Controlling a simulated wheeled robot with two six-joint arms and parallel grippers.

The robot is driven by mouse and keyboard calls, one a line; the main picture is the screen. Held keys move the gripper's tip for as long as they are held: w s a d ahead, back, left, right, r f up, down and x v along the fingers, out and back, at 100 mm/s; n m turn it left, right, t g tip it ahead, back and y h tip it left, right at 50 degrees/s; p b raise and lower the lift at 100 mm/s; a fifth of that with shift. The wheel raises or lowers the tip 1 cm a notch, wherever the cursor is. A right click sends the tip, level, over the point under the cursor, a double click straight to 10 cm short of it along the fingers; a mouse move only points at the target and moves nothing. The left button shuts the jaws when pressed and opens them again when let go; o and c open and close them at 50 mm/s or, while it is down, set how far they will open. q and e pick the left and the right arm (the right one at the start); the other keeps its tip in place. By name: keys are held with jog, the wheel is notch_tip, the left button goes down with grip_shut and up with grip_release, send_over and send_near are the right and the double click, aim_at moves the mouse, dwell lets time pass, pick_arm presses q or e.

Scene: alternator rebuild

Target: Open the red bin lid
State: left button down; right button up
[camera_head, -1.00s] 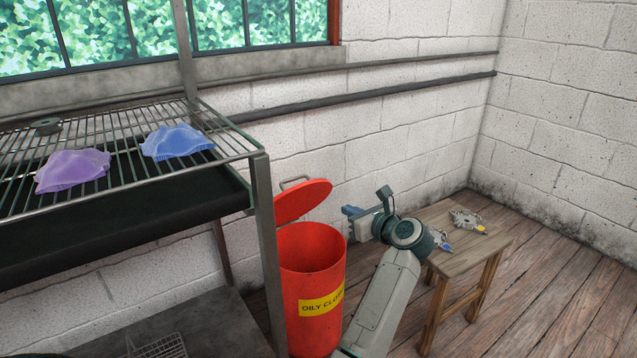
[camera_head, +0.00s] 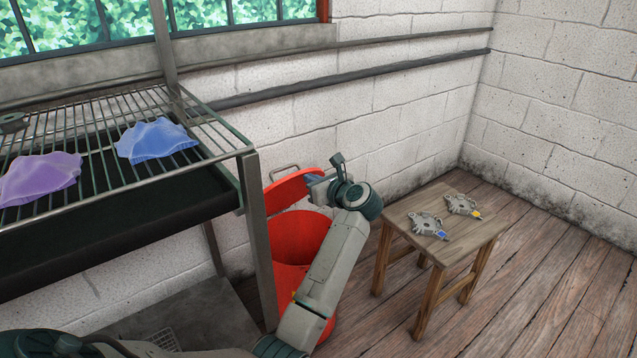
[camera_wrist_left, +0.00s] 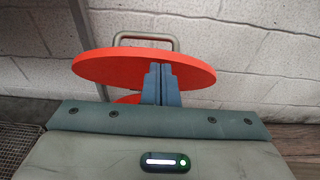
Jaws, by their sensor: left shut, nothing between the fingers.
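The red bin (camera_head: 285,222) stands on the floor beside the shelf rack, its mouth partly uncovered to view. Its round red lid (camera_head: 283,192) is raised and tilted up at the back, toward the wall, with a metal handle (camera_head: 284,169) on its far side. My left gripper (camera_head: 314,181) is at the lid's right part, its fingers shut and empty. In the left wrist view the blue-grey fingers (camera_wrist_left: 161,72) overlap the lid (camera_wrist_left: 110,68); I cannot tell whether they touch it. My left forearm hides the bin's right side and most of its label. My right gripper is out of view.
A wire shelf rack (camera_head: 215,130) with a purple cloth (camera_head: 40,178) and a blue cloth (camera_head: 155,140) stands left of the bin. A wooden stool (camera_head: 452,240) with two metal parts is on the right. The floor beyond it is clear.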

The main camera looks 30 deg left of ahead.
pick_arm(q)
jog(key=shift+r, duration=0.1)
jog(key=a+r, duration=0.1)
jog(key=w+a+r, duration=0.1)
jog(key=shift+a+p, duration=0.35)
jog(key=shift+p, duration=0.05)
